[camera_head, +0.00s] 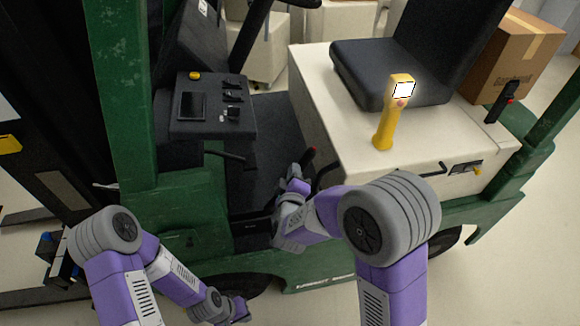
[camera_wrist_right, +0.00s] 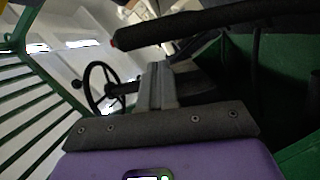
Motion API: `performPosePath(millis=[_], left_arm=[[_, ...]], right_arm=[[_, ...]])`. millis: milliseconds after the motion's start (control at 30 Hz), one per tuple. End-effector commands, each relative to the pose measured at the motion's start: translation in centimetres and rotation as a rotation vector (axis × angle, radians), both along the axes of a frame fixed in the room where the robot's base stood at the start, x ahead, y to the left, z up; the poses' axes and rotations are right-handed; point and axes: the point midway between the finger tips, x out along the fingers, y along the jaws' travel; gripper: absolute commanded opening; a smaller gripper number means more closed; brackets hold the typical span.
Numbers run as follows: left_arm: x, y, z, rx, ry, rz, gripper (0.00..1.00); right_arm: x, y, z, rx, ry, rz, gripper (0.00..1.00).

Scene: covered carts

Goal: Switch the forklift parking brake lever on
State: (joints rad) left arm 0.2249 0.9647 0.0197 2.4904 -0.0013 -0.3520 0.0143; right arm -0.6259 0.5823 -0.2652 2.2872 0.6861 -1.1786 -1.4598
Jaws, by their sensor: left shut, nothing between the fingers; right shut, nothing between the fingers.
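A black lever with a red tip, which looks like the parking brake lever (camera_head: 311,154), rises beside the cream seat base of the green forklift (camera_head: 170,200). In the right wrist view the lever (camera_wrist_right: 180,32) runs as a long dark bar across the top, its red tip at the left end. My right gripper (camera_head: 296,182) is shut and empty, just below and left of the red tip in the head view. In the wrist view its grey fingers (camera_wrist_right: 156,85) point toward the bar; I cannot tell if they touch. My left gripper (camera_head: 240,311) is shut, low outside the forklift.
A yellow handheld device (camera_head: 393,115) stands on the seat base (camera_head: 325,110) near the black seat (camera_head: 385,75). A control console (camera_head: 210,105) is at left. A steering wheel (camera_wrist_right: 100,88) shows in the wrist view. A cardboard box (camera_head: 515,58) stands behind.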

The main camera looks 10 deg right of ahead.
Motion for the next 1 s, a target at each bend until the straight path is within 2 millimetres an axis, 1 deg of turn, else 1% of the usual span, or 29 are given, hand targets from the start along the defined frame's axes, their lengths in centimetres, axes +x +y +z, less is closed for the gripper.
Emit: performPosePath(millis=[33, 200, 300, 433, 600, 1000], left_arm=[[0.0, 0.0, 0.9, 0.000, 0.000, 0.000, 0.00], [0.0, 0.0, 1.2, 0.000, 0.000, 0.000, 0.00], [0.0, 0.0, 1.5, 0.000, 0.000, 0.000, 0.00], [0.0, 0.0, 1.4, 0.000, 0.000, 0.000, 0.00], [0.0, 0.0, 1.4, 0.000, 0.000, 0.000, 0.00], [0.0, 0.0, 1.4, 0.000, 0.000, 0.000, 0.00]], right_arm=[[-0.9, 0.7, 0.8, 0.000, 0.002, 0.003, 0.00], [-5.1, 1.3, 1.0, -0.001, 0.003, 0.001, 0.00], [-7.0, 1.8, 1.3, 0.000, 0.004, 0.001, 0.00], [-8.8, 2.1, 1.4, 0.001, 0.002, -0.002, 0.00], [-9.9, 2.2, 1.5, 0.000, 0.003, -0.004, 0.00], [-9.9, 2.2, 1.5, 0.000, 0.003, -0.005, 0.00]])
